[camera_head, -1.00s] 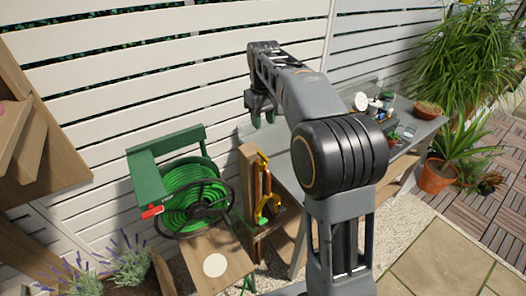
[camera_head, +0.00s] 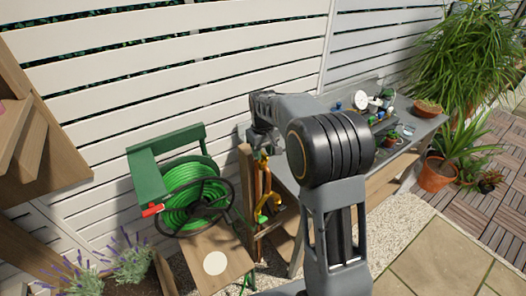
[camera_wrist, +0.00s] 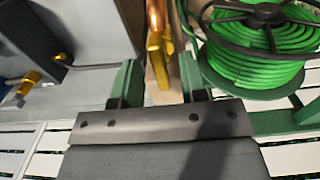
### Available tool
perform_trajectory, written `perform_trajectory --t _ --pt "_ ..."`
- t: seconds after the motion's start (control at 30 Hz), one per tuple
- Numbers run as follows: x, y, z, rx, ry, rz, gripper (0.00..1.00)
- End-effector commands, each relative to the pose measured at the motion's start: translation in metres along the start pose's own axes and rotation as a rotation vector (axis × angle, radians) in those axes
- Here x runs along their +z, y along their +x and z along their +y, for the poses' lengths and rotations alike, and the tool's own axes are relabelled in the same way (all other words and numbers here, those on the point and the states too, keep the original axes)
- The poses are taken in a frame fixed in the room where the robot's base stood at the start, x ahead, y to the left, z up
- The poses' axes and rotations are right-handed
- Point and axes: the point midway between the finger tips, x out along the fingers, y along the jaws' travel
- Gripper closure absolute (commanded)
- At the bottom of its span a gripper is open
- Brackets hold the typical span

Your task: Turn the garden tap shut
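The brass-yellow garden tap (camera_head: 269,203) is on a copper pipe along a wooden post (camera_head: 246,185), beside the hose reel. In the wrist view the yellow metal of the tap (camera_wrist: 158,62) and the copper pipe show beyond the gap between my fingers. My gripper (camera_wrist: 158,88) is open, with its two green fingers apart and nothing held between them. In the head view my gripper (camera_head: 262,146) is just above the tap by the top of the post, its fingers mostly hidden. I cannot tell the tap handle's setting or whether water runs.
A green hose reel (camera_head: 190,197) with a black wheel stands left of the post. A grey bench (camera_head: 425,125) with small instruments and a potted plant is to the right. A wooden board with a white disc (camera_head: 215,263) lies in front.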

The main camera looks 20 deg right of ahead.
Motion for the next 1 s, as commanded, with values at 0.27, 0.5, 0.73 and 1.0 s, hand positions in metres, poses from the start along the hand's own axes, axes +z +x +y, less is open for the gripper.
perform_trajectory --t 0.27,0.5,0.73,1.0 --pt "0.0001 0.0022 0.0 0.0 0.0 0.0 0.61" --pt "0.0001 0.0021 0.0 0.0 0.0 0.0 0.79" --pt "0.0001 0.0019 0.0 0.0 0.0 0.0 1.0" --pt "0.0001 0.0017 0.0001 0.0 0.011 0.0 1.0"
